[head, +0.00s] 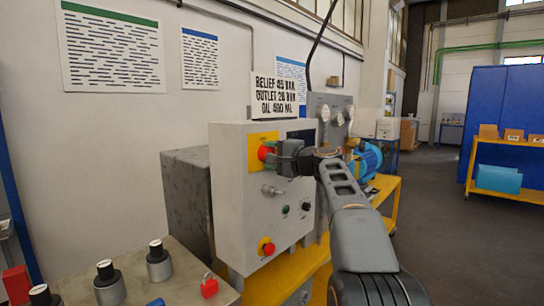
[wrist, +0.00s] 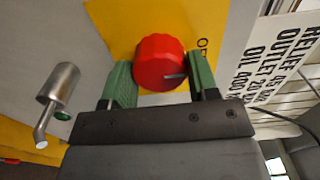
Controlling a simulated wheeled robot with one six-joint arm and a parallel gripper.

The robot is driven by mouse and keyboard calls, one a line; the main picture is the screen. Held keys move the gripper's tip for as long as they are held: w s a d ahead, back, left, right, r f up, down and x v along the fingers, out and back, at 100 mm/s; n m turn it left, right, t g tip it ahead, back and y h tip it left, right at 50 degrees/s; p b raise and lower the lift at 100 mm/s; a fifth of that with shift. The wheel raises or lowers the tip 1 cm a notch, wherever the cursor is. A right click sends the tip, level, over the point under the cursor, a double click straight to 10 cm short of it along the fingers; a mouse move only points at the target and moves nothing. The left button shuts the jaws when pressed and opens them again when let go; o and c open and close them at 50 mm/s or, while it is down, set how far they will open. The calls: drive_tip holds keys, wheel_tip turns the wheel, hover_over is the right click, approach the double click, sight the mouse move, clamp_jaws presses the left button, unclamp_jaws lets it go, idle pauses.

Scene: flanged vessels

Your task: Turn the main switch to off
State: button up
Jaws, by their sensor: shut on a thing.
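The main switch is a round red knob (head: 263,152) on a yellow plate (head: 254,140), high on the front of a grey control box (head: 230,180). My gripper (head: 275,158) reaches it from the right and partly hides it. In the wrist view the knob (wrist: 160,58) sits between the two green fingers of my gripper (wrist: 160,80), which is shut on it. A thin grey mark on the knob points to the right and slightly down there. Part of a label starting with "O" shows on the plate beside the right finger; the rest is hidden.
A metal fitting with a lever (wrist: 60,85) sticks out near the knob. Lower on the box are a green button (head: 285,211), a black knob (head: 306,206) and a red button on yellow (head: 266,247). A bench with black-capped cylinders (head: 110,285) stands at the front left.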

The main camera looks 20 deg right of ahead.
drive_tip(key=o, duration=0.9)
drive_tip(key=shift+s, duration=0.1)
drive_tip(key=b+v, duration=0.1)
drive_tip(key=v, duration=1.2)
drive_tip(key=shift+s+d, duration=0.1)
drive_tip(key=shift+s, duration=0.2)
drive_tip(key=s+a+f+n+g+h+p, duration=0.1)
drive_tip(key=s+a+f+n+g+p, duration=0.2)
drive_tip(key=a+p, duration=0.35)
drive_tip(key=s+a+f+n+g+h+p, duration=0.1)
drive_tip(key=s+a+f+n+g+p, duration=0.1)
drive_tip(key=a+f+g+p, duration=0.45)
drive_tip(key=s+a+f+n+g+h+p, duration=0.1)
drive_tip(key=s+f+n+p, duration=0.1)
drive_tip(key=s, duration=0.2)
drive_tip(key=s+a+f+n+g+h+p, duration=0.1)
drive_tip(key=s+a+f+n+h+p, duration=0.1)
drive_tip(key=s+n, duration=0.1)
drive_tip(key=s+a+f+n+g+h+p, duration=0.1)
drive_tip(key=s+a+f+n+h+p, duration=0.1)
drive_tip(key=s, duration=0.3)
drive_tip(key=shift+a+f+n+p, duration=0.2)
drive_tip(key=shift+n+p, duration=0.2)
drive_tip(key=shift+p, duration=0.2)
